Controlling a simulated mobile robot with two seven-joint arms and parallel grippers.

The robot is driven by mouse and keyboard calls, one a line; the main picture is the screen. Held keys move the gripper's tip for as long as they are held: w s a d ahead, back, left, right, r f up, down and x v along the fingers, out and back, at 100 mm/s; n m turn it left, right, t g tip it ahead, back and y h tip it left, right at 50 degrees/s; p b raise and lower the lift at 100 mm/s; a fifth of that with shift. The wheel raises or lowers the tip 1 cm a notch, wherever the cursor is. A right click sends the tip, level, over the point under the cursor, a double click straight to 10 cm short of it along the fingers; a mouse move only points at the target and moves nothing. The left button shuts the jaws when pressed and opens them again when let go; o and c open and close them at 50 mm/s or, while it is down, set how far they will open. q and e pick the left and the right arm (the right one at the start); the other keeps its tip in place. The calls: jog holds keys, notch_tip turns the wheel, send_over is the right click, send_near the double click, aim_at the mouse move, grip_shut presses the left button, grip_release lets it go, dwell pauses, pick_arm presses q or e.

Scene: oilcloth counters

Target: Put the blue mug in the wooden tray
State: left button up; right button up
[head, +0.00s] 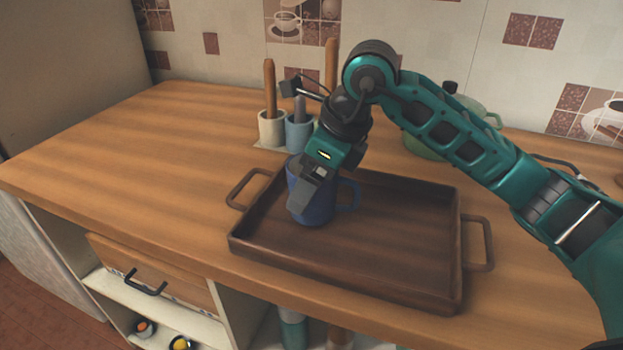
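The blue mug (325,208) is upright at the left end of the wooden tray (400,235), inside its walls. Its handle points right. The mug looks as if it rests on the tray floor, but its contact with the floor is hard to make out. My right gripper (308,194) comes down on the mug from above, with one dark finger in front of its side. The other finger is hidden, so I cannot tell whether the gripper is closed on the mug. My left gripper is not in view.
Behind the tray stand a white holder (271,128) and a blue-grey holder (298,134) with wooden-handled utensils. A green pot (425,146) stands at the back, partly behind my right arm. The left of the counter (130,150) is clear. A drawer (150,272) is below.

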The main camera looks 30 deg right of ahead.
jog(key=shift+f, duration=0.1)
jog(key=o, duration=1.1)
jog(key=shift+c, duration=0.2)
jog(key=shift+d+r, duration=0.1)
jog(key=shift+r, duration=0.4)
jog(key=p+v, duration=0.1)
jog(key=v, duration=1)
jog(key=shift+s, duration=0.1)
jog(key=shift+s, duration=0.1)
